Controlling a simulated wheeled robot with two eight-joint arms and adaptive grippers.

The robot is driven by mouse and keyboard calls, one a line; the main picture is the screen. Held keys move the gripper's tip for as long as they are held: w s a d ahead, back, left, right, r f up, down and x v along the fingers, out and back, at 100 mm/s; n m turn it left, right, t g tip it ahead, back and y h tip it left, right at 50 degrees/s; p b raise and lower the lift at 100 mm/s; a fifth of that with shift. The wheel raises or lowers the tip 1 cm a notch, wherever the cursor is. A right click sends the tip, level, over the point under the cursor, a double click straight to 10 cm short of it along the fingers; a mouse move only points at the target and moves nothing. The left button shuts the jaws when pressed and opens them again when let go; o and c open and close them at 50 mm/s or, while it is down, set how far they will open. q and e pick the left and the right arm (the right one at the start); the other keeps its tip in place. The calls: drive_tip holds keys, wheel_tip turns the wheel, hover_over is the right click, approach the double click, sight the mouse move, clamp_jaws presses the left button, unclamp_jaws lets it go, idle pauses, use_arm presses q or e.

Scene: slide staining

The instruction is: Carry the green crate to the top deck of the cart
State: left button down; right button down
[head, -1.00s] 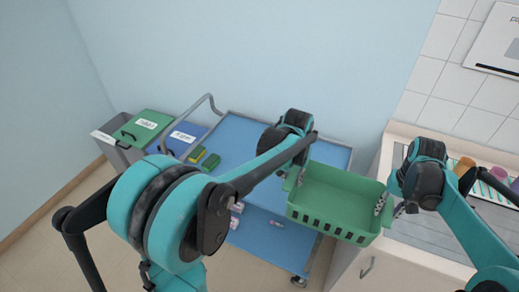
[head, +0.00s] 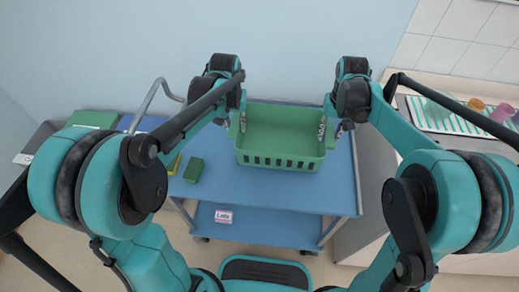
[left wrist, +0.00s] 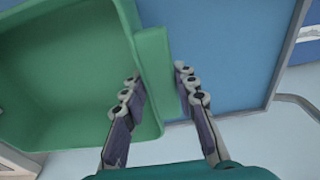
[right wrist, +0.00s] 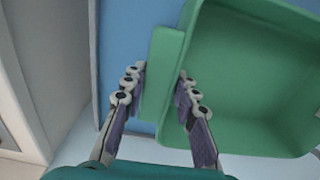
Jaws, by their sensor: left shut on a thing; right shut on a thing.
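The green crate (head: 282,135) is empty and level, over the blue top deck of the cart (head: 265,198) in the head view. I cannot tell whether it touches the deck. My left gripper (head: 240,122) is shut on the crate's left wall. The left wrist view shows its fingers (left wrist: 160,92) on both sides of the crate rim (left wrist: 157,70). My right gripper (head: 328,128) is shut on the right wall. The right wrist view shows its fingers (right wrist: 160,90) astride the rim (right wrist: 163,75).
Small green box (head: 194,170) and a yellow-edged one (head: 174,163) lie on the deck left of the crate. A labelled pink box (head: 223,216) sits on the lower shelf. The counter (head: 440,115) with cups stands at right. The deck's front strip is clear.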

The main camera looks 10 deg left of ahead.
use_arm(q)
drive_tip(key=shift+s+r, duration=0.15)
use_arm(e)
drive_tip(key=shift+s+d, duration=0.15)
drive_tip(key=shift+d, duration=0.05)
drive_tip(key=shift+r, duration=0.1)
